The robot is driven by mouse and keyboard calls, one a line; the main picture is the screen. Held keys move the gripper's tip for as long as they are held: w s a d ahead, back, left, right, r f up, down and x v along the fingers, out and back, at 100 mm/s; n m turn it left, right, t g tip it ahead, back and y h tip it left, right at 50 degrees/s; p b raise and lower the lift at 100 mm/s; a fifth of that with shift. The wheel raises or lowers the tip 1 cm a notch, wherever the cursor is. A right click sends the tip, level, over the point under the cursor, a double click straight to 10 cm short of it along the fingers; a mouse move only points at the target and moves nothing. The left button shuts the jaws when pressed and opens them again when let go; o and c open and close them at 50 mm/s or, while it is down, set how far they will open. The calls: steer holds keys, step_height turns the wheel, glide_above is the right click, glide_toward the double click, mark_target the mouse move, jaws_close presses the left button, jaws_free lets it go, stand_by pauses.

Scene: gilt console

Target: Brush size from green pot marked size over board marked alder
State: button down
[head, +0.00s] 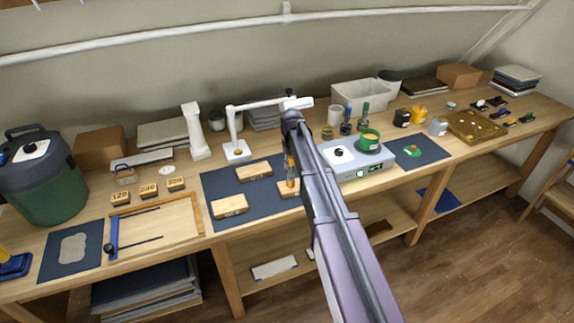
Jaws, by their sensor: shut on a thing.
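A green pot (369,141) with amber contents sits on the grey warmer (346,170) right of centre. A dark blue mat (218,183) bears three light wooden boards: one at the back (254,171), one at the front left (230,206) and one at the right (286,191). Their markings are too small to read. My gripper (291,163), partly hidden by my arm, points down over the right board. It is shut on a slim, orange-brown thing that looks like the brush (291,181). Its lower end is at or just above that board; contact is unclear.
A white lamp (237,150) stands behind the mat. Numbered blocks (148,190) and a wooden frame (155,228) lie left. Several jars and bottles (347,125) stand behind the warmer. A second blue mat (418,152) with a green-and-orange item lies right.

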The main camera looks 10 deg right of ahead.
steer(key=shift+w+d, duration=0.1)
steer(key=shift+d, duration=0.55)
steer(key=shift+w+d, duration=0.2)
steer(key=shift+d, duration=0.8)
steer(key=shift+w+d, duration=0.2)
steer(key=shift+d, duration=0.75)
steer(key=shift+w+d, duration=0.15)
steer(key=shift+d, duration=0.8)
steer(key=shift+w+d, duration=0.15)
steer(key=shift+d, duration=0.75)
steer(key=shift+a, duration=0.1)
steer(key=shift+s+a, duration=0.2)
steer(key=shift+a, duration=0.7)
steer(key=shift+s+a, duration=0.15)
steer(key=shift+a, duration=0.75)
